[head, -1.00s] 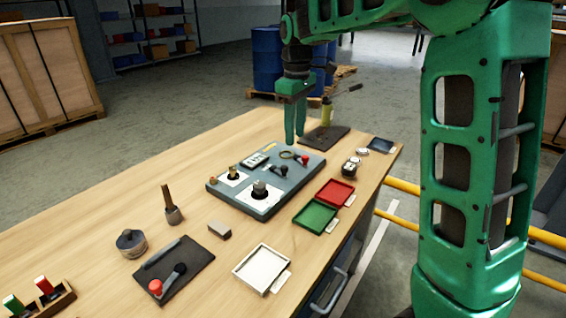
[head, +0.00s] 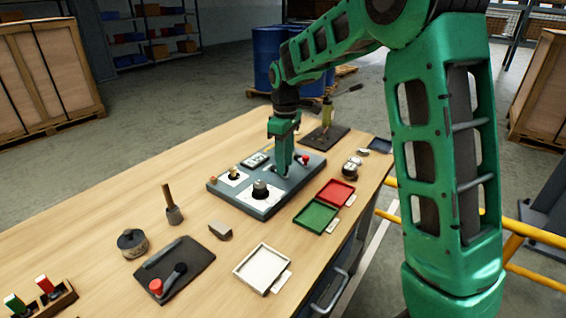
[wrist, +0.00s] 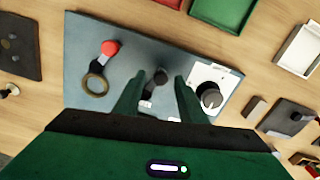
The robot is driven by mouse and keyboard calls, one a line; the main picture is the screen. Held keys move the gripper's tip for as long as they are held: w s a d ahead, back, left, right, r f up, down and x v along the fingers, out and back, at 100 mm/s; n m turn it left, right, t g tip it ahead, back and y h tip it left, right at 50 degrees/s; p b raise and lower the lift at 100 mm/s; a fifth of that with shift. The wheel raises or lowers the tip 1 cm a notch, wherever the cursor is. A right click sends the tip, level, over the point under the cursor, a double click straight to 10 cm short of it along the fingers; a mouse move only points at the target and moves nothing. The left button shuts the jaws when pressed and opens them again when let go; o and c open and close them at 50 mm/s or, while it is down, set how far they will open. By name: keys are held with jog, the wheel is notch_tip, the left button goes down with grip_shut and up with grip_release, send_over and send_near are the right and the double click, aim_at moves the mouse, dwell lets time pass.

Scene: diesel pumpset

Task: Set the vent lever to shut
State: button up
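The grey control panel (head: 262,207) lies on the bench; it also shows in the wrist view (wrist: 85,30). It carries a red-knobbed lever (wrist: 109,48) beside a brass ring (wrist: 96,85), a small black-knobbed lever (wrist: 160,76) and a dark round knob on a white plate (wrist: 209,94). I cannot read a label that tells which is the vent lever. My gripper (head: 284,172) is low over the panel, fingers down. In the wrist view it is open (wrist: 157,82), with the black-knobbed lever showing between the fingers; contact cannot be told. In the head view the fingers hide that lever.
A red tray (head: 336,192), a green tray (head: 316,216) and a white tray (head: 262,268) lie along the bench's right side. A dark mat (head: 190,268) with a red-knobbed handle is nearer.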

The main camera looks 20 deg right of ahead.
jog(key=shift+f, duration=0.15)
grip_shut()
